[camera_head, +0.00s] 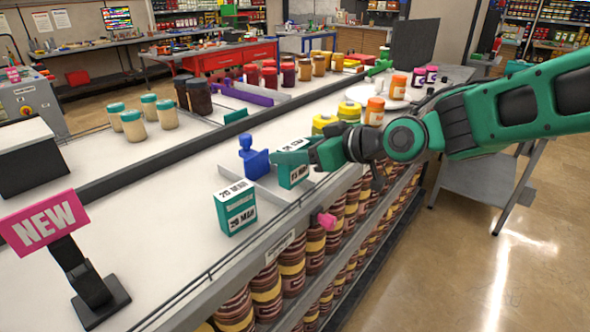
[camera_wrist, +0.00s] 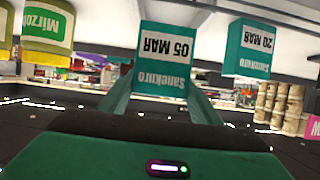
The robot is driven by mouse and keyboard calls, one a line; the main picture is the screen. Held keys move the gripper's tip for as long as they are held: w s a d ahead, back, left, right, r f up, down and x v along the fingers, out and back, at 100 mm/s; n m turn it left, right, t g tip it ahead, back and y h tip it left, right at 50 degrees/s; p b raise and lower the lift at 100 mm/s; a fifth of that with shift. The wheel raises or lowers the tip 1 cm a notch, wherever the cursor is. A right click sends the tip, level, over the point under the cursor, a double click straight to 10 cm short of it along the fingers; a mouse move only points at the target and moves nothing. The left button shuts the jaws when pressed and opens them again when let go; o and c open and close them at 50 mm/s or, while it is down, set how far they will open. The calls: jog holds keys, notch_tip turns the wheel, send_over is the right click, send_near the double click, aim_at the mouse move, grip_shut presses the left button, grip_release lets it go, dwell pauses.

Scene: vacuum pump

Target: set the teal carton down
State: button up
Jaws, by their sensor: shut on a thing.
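A teal carton with a white label, reading 05 MAR in the wrist view (camera_wrist: 163,60), is between the fingers of my gripper (camera_head: 308,157). In the head view the held carton (camera_head: 293,171) is upright over the white counter (camera_head: 150,210), near its front edge. I cannot tell whether its base touches the counter. My gripper is shut on it from the right. A second teal carton (camera_head: 237,208), marked 20 MAR, stands upright on the counter to the left and nearer the camera. It also shows at the right in the wrist view (camera_wrist: 247,50).
A blue pusher (camera_head: 253,160) and a low grey divider stand beside the held carton. Yellow-lidded jars (camera_head: 324,124) stand beyond my gripper. A pink NEW sign (camera_head: 45,222) stands at the near left. The counter between sign and second carton is clear.

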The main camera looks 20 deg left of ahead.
aim_at(299, 168)
jog(key=shift+s+f, duration=0.1)
jog(key=shift+f, duration=2.1)
jog(key=o, duration=1.1)
jog(key=shift+f, duration=0.1)
jog(key=shift+c, duration=0.2)
jog(key=v, duration=1.2)
